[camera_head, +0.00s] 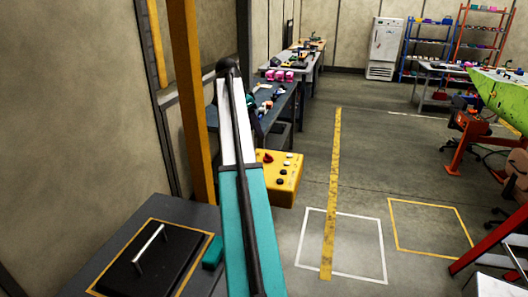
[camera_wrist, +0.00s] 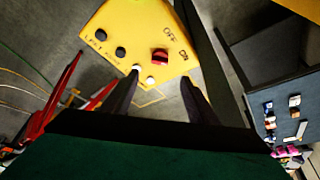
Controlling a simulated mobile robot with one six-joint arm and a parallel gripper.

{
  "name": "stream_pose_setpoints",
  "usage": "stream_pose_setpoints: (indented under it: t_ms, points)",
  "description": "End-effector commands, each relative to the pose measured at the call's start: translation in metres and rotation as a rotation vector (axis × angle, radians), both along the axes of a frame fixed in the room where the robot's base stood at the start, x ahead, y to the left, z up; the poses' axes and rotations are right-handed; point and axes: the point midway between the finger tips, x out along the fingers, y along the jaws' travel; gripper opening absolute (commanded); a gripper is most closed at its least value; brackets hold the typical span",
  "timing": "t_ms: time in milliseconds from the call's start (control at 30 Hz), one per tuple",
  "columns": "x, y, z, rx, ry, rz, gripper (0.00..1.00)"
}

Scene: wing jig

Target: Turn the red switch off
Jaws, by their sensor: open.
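The yellow control box (camera_head: 284,186) stands right of my arm in the head view. In the wrist view the yellow box (camera_wrist: 128,18) fills the upper middle. The red switch (camera_wrist: 160,55) is on its face, beside the printed words OFF and ON. I cannot tell which word it points to. The red switch also shows small in the head view (camera_head: 267,158). My gripper (camera_wrist: 159,79) is open, its two dark fingers apart and reaching towards the box's edge. The red switch lies beyond the fingertips, roughly between them in the picture. Nothing is between the fingers. The head view hides my gripper.
Black knobs (camera_wrist: 120,52) and small white buttons (camera_wrist: 150,80) sit near the switch. An orange post (camera_head: 194,100) rises left of my arm. A dark workbench (camera_head: 277,108) with parts stands behind the box. Open floor (camera_head: 310,180) lies right of it.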

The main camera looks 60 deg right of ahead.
Motion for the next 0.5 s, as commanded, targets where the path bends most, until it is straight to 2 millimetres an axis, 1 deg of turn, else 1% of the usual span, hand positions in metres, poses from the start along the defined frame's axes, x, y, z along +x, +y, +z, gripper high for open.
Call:
stream_pose_setpoints:
  t_ms: [167, 500]
  points:
    - [-0.004, -0.005, -0.016, 0.002, 0.002, 0.0, 0.53]
    - [-0.011, -0.019, -0.055, 0.002, 0.002, 0.0, 0.53]
